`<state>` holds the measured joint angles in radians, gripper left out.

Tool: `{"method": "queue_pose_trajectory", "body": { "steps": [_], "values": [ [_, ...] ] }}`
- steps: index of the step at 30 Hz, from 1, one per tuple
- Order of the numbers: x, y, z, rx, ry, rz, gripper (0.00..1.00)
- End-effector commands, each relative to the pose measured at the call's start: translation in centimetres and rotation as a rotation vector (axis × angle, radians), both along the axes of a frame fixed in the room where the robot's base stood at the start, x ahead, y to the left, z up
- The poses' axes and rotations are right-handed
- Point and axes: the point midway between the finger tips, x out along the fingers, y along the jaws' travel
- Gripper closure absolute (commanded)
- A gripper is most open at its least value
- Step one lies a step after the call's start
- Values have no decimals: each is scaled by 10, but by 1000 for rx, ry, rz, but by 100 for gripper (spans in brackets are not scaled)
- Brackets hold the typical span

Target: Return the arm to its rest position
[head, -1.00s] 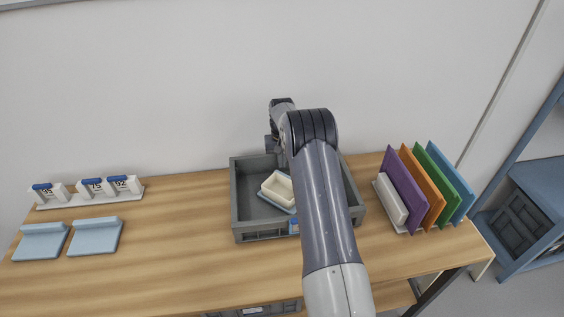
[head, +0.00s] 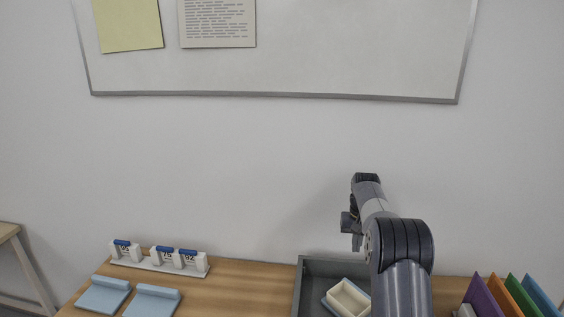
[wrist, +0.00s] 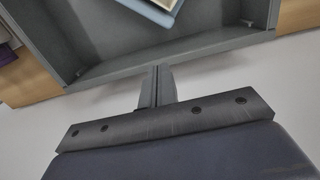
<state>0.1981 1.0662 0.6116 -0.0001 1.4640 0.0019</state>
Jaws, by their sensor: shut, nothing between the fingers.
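My gripper (wrist: 157,88) shows in the wrist view with its fingers together and nothing between them. It is above the wall of a grey tray (wrist: 190,45). In the head view my gripper (head: 352,232) is partly hidden by my arm, which reaches over the right part of the table. The grey tray (head: 312,268) stands on the table below and beside the arm. In it lies a cream open box on a light blue piece (head: 347,300). My forearm hides the tray's right part.
On the left are two light blue blocks (head: 104,294) and a white rack (head: 160,264) of numbered white pieces with blue tops. On the right stand purple, orange, green and blue panels (head: 497,295). A whiteboard (head: 300,50) hangs on the wall behind. The table's middle left (head: 240,285) is clear.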

Motion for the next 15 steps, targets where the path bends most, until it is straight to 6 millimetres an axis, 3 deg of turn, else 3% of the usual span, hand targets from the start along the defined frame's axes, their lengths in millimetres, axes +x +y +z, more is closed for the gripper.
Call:
{"method": "queue_pose_trajectory", "body": {
  "steps": [7, 15],
  "values": [
    [0, 0, -18, 1, 3, 0, 100],
    [-1, 0, -70, 1, 4, 0, 100]
  ]
}}
